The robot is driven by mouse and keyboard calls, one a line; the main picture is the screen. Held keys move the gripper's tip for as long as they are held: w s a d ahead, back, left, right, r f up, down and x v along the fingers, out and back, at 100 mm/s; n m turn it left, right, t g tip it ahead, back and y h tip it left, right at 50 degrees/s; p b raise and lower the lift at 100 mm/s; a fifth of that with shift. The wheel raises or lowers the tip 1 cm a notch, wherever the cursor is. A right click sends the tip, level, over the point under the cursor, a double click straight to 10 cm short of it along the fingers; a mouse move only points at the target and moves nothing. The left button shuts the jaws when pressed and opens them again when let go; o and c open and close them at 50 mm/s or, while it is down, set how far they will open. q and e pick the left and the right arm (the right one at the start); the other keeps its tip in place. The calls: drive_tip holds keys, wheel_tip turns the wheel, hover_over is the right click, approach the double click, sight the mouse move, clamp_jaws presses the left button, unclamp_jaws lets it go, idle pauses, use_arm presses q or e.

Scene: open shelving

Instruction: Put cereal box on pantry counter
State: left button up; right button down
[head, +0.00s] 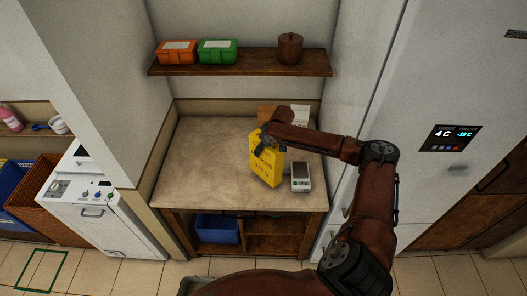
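The yellow cereal box (267,166) is over the pantry counter (205,160), upright but slightly tilted. My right gripper (262,146) is at the box's upper left edge and appears shut on it; its fingers are small and partly hidden. I cannot tell whether the box's lower edge touches the counter. My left gripper is not in view.
A white scale-like device (300,177) stands just right of the box. A cardboard-and-white item (298,115) is behind my arm. A shelf (250,66) above holds an orange box, a green box and a brown pot. The counter's left side is clear. A refrigerator (430,90) stands at right.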

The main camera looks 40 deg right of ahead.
wheel_tip(320, 180, down, 2)
drive_tip(key=shift+d, duration=0.1)
drive_tip(key=shift+f, duration=0.1)
drive_tip(key=c, duration=1.1)
unclamp_jaws()
drive_tip(key=shift+f, duration=0.1)
drive_tip(key=b+v, duration=0.1)
drive_tip(key=v, duration=1.1)
drive_tip(key=shift+r, duration=0.25)
drive_tip(key=shift+w, duration=0.1)
